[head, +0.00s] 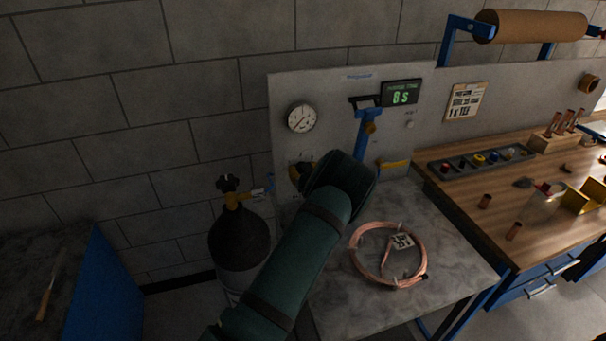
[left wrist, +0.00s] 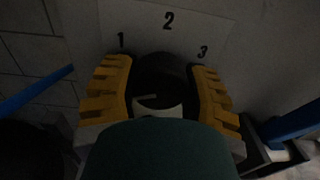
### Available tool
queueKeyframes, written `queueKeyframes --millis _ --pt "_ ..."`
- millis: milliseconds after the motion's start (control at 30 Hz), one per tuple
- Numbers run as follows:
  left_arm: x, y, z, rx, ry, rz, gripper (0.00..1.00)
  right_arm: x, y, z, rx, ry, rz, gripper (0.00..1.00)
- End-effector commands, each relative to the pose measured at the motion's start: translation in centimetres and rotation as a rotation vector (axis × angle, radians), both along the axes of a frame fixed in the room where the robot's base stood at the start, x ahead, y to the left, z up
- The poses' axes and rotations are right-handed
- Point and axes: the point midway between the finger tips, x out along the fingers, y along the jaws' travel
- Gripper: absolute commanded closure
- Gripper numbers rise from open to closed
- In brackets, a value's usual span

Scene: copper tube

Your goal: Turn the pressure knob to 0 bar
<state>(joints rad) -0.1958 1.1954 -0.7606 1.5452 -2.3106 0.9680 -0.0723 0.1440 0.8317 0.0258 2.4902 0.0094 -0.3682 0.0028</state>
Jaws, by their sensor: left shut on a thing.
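The black pressure knob (left wrist: 160,72) sits on a pale dial plate (left wrist: 205,28) marked 1, 2 and 3 in the left wrist view. My left gripper (head: 302,174) is at the grey panel, below the gauge. Its two yellow fingers stand on either side of the knob in the left wrist view and are shut on it. A pale mark shows near the knob's lower part, but I cannot tell the exact setting. In the head view my own arm and gripper hide most of the knob. The right gripper is not in view.
A round gauge (head: 301,117) and a green-lit display (head: 401,93) are on the panel (head: 330,95). A dark gas cylinder (head: 238,238) stands at the left. A copper coil (head: 356,262) lies on the marble top (head: 455,262). A wooden bench (head: 455,195) stands right.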

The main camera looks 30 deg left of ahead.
Motion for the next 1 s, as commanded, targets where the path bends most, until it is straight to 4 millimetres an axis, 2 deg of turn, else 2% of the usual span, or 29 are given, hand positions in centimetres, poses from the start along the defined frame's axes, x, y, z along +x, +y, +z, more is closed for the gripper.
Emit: queueKeyframes --millis 300,867,900,967,1000 --pt "0.0 0.1 0.0 -0.084 -0.100 0.001 0.89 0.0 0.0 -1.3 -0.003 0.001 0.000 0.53" --pt "0.0 0.1 0.1 -0.103 -0.122 0.001 0.89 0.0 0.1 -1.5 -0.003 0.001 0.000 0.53" --pt "0.0 0.1 0.1 -0.103 -0.122 0.001 0.44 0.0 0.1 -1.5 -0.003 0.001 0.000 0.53" --pt "0.0 0.0 0.1 -0.103 -0.122 0.001 0.23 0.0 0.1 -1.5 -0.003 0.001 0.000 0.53" --pt "0.0 0.0 0.0 -0.103 -0.122 0.001 0.19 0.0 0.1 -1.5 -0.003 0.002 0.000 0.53"
